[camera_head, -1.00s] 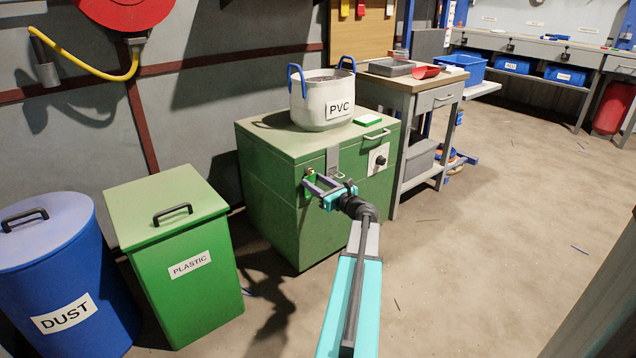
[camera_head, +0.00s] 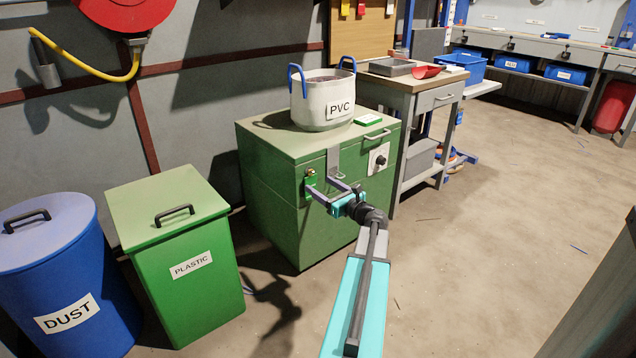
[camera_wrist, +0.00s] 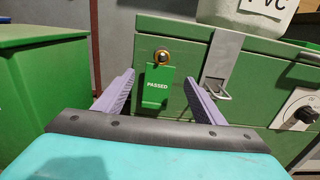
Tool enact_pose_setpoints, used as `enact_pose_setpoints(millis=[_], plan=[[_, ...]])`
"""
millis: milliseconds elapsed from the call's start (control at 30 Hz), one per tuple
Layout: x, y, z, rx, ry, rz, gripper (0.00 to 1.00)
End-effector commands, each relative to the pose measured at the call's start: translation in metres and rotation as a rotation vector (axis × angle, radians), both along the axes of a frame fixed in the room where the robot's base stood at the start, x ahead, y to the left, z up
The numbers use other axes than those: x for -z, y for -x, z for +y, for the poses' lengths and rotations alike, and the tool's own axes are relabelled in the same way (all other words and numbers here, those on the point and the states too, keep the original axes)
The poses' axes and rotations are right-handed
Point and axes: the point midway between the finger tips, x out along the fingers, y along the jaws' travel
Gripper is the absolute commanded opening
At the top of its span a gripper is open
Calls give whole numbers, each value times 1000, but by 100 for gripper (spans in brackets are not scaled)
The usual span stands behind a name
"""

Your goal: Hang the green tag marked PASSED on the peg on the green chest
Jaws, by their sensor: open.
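The green tag marked PASSED (camera_wrist: 156,88) hangs on the round brass-coloured peg (camera_wrist: 162,58) on the front of the green chest (camera_wrist: 190,38). In the head view the tag (camera_head: 310,186) shows just below the peg (camera_head: 310,172), near the upper left of the chest's front (camera_head: 275,205). My gripper (camera_head: 322,192) is open in front of the tag. In the wrist view its two purple fingers (camera_wrist: 157,90) stand to the left and right of the tag, apart from it. The tag hangs about upright.
A metal hasp (camera_wrist: 215,75) is right of the tag, with a dial (camera_wrist: 300,110) further right. A white PVC bag (camera_head: 325,98) stands on the chest. A green PLASTIC bin (camera_head: 185,295) and blue DUST bin (camera_head: 60,275) stand left. Open floor (camera_head: 500,250) lies right.

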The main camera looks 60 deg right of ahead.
Motion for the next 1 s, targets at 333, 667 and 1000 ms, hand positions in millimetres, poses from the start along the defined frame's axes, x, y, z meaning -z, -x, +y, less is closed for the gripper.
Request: enact_pose_setpoints(millis=[333,667,1000], plan=[[-2,56,19,2,-2,-1,64],[-1,93,31,1,0,0,64],[0,98,32,0,0,0,64]])
